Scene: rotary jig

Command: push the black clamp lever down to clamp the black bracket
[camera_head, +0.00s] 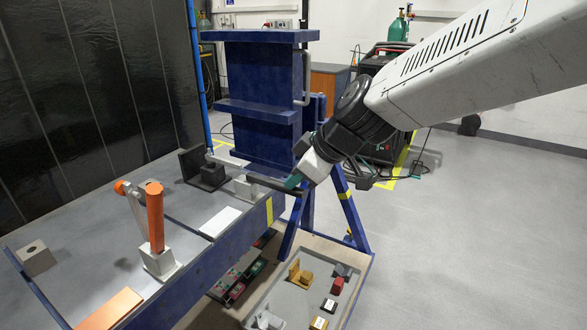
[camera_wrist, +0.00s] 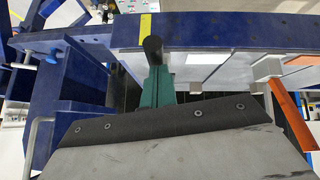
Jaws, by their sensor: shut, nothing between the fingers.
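The black bracket (camera_head: 191,166) stands at the far end of the jig table, an upright dark plate with a block beside it. The black clamp lever (camera_head: 265,182) reaches right from a light grey clamp base (camera_head: 243,188) and sticks out past the table edge, looking nearly level. My gripper (camera_head: 293,181) is shut and empty, its teal fingertips at the lever's outer end. The wrist view shows the lever's rounded dark end (camera_wrist: 152,45) just beyond the teal fingertips (camera_wrist: 156,75). I cannot tell whether they touch.
An orange-handled clamp (camera_head: 156,220) stands upright nearer on the blue-edged table (camera_head: 190,276). A white plate (camera_head: 220,222) lies between the clamps. A blue column (camera_head: 262,100) rises behind. A tray (camera_head: 335,310) with small parts lies below right. Open floor lies right.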

